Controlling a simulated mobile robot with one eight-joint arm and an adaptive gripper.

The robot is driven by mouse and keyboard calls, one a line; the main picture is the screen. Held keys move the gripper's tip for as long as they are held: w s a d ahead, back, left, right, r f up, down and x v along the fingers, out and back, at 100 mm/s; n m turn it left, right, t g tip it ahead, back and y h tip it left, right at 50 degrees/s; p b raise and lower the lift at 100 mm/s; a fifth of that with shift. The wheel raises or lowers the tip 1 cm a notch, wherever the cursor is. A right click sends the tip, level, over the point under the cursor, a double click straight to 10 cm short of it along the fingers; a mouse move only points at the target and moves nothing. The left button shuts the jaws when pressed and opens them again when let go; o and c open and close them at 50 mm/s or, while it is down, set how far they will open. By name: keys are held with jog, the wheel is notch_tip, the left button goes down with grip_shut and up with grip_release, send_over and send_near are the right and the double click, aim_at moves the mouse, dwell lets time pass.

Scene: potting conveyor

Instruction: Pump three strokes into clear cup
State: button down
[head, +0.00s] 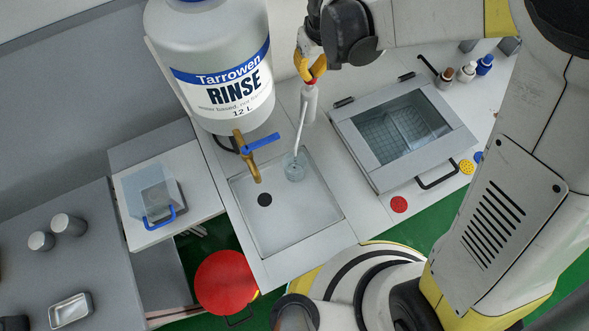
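A small clear cup (293,167) stands at the back of the shallow sink tray (300,215). I cannot make out any liquid in the cup.
A large Tarrowen RINSE container (222,85) with a brass tap (243,150) and blue lever stands left of the pump. A glass-lidded box (395,128) is to the right, small bottles (466,72) behind it.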

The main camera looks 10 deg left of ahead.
dwell(0.3)
jog(key=shift+r+p, duration=1.7)
jog(key=shift+r, duration=0.7)
jog(key=shift+f, duration=0.25)
jog(key=shift+f+b, duration=2.15)
jog(key=shift+f, duration=0.15)
jog(key=shift+r, duration=0.1)
jog(key=shift+r+p, duration=1.7)
jog(key=shift+r, duration=0.75)
